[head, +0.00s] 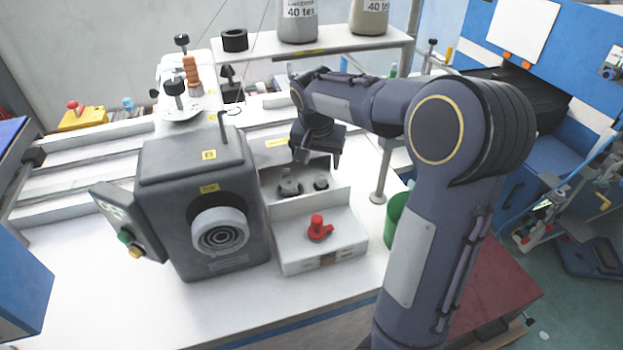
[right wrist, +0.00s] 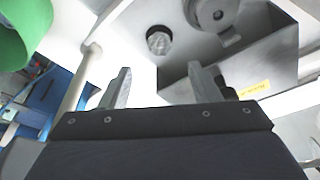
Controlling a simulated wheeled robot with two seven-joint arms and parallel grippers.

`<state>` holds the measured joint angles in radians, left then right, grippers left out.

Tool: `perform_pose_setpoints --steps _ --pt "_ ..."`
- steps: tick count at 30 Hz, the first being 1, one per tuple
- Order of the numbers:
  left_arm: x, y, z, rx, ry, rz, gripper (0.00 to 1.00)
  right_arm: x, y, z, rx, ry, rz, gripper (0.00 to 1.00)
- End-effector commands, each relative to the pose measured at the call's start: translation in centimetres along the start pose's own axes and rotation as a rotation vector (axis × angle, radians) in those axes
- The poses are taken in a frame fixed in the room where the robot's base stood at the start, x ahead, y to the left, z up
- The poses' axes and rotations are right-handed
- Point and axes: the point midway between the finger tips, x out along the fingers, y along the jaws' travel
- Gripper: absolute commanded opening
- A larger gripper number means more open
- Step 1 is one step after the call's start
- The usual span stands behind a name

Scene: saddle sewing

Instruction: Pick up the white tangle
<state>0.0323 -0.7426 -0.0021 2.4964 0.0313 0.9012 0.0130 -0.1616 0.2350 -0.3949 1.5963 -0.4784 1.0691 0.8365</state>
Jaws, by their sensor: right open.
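I cannot make out a white tangle for certain in either view. My right gripper (head: 318,158) is open and empty, with its fingers pointing down over the grey-white metal box beside the sewing machine. In the right wrist view, the two fingers (right wrist: 160,78) stand apart. Beyond them is a small round dark-rimmed part with a pale ribbed face (right wrist: 159,40), and a larger grey round part (right wrist: 213,12) is at the top edge. In the head view, a grey knob (head: 289,186) and a small dark knob (head: 321,183) sit on the box. My left gripper is out of view.
The dark sewing machine (head: 200,190) stands left of the box. A red knob (head: 318,228) is on the box's lower front step. A green bin (head: 396,222) and a thin metal post (head: 380,180) stand to the right.

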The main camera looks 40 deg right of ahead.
Motion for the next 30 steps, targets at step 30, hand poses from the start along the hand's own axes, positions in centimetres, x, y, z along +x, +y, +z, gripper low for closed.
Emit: perform_pose_setpoints --steps 30 --pt "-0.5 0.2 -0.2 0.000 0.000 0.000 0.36 7.0 -0.1 0.7 -0.002 -0.003 -0.003 0.29"
